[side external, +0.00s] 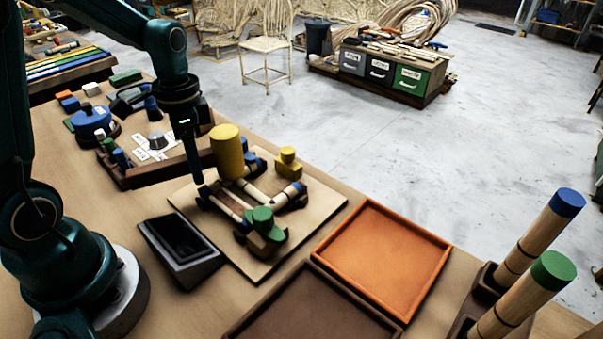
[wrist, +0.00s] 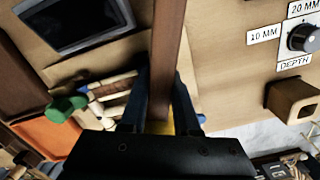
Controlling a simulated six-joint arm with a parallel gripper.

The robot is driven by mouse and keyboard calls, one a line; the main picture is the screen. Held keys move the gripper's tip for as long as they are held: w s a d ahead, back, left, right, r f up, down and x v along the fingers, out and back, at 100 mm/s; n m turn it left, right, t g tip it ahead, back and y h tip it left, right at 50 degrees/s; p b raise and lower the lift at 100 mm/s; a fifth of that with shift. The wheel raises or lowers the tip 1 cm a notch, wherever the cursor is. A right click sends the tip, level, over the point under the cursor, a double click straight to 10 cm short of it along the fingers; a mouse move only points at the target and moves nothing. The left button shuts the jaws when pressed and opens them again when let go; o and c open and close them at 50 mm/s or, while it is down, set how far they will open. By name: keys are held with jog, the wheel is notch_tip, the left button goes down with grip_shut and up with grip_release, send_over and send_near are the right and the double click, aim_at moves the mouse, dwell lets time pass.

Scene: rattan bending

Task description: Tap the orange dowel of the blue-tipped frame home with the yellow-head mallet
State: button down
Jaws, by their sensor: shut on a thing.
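My gripper (side external: 191,150) is shut on the mallet's brown handle, which shows between the dark fingers (wrist: 160,100) in the wrist view (wrist: 168,45). The mallet's yellow head (side external: 227,152) is above the back of the work board, right of the gripper. In the wrist view it is mostly hidden behind the gripper. The frame of pale rods with blue tips (side external: 232,204) lies on the board (side external: 322,207), below and in front of the head; its rods also show in the wrist view (wrist: 112,90). I cannot pick out the orange dowel, or tell whether the head touches anything.
An orange tray (side external: 440,243) and a brown tray (side external: 252,322) lie in front. Blue-topped (side external: 567,203) and green-topped (side external: 552,272) cylinders lean at right. A dark-screened device (side external: 180,240) sits left.

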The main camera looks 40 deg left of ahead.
jog(key=shift+r, duration=1.8)
jog(key=shift+f, duration=0.15)
jog(key=shift+f, duration=0.2)
notch_tip(320, 180, down, 4)
jog(key=shift+r, duration=1.95)
